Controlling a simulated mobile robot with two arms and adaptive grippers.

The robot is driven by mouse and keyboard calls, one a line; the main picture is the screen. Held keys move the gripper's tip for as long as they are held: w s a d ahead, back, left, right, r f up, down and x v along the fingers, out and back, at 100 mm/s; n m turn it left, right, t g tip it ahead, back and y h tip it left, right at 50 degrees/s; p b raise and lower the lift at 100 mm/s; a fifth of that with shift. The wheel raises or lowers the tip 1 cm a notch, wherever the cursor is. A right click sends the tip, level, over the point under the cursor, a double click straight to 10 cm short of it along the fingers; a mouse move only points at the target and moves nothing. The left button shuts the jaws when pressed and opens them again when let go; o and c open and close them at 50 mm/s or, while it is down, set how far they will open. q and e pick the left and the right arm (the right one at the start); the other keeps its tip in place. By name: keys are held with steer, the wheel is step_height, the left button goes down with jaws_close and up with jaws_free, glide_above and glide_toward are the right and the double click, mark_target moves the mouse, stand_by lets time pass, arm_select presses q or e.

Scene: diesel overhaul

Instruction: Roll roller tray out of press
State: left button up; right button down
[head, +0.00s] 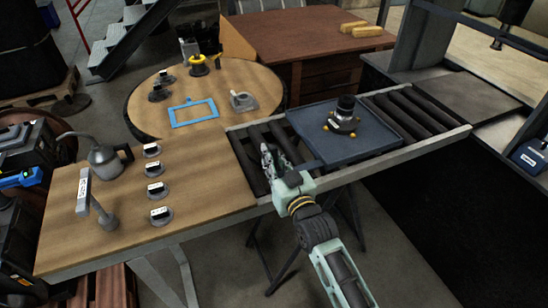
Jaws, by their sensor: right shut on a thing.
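The roller tray (370,140) is a flat dark blue-grey tray lying on the black rollers of the conveyor. A dark part with a black cylinder and yellow feet (343,118) stands upright on it. The press (440,45) is the grey frame at the upper right, and the tray sits on the rollers to its left. My right gripper (272,158) is at the tray's left end, low over the rollers. It is shut on what looks like the tray's left end or handle; the fingers partly hide the contact. My left gripper is not in view.
The roller conveyor (453,135) runs from the press to a wooden table (130,240) at the left. That table holds a grey oil can (106,160), a lamp-like stand (98,208) and several small labelled holders. A round table (222,78) stands behind.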

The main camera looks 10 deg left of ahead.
steer(key=shift+s+a+f, duration=0.15)
steer(key=c, duration=1.6)
jaws_free()
steer(key=shift+a, duration=0.1)
steer(key=shift+c, duration=0.2)
steer(key=v, duration=1.2)
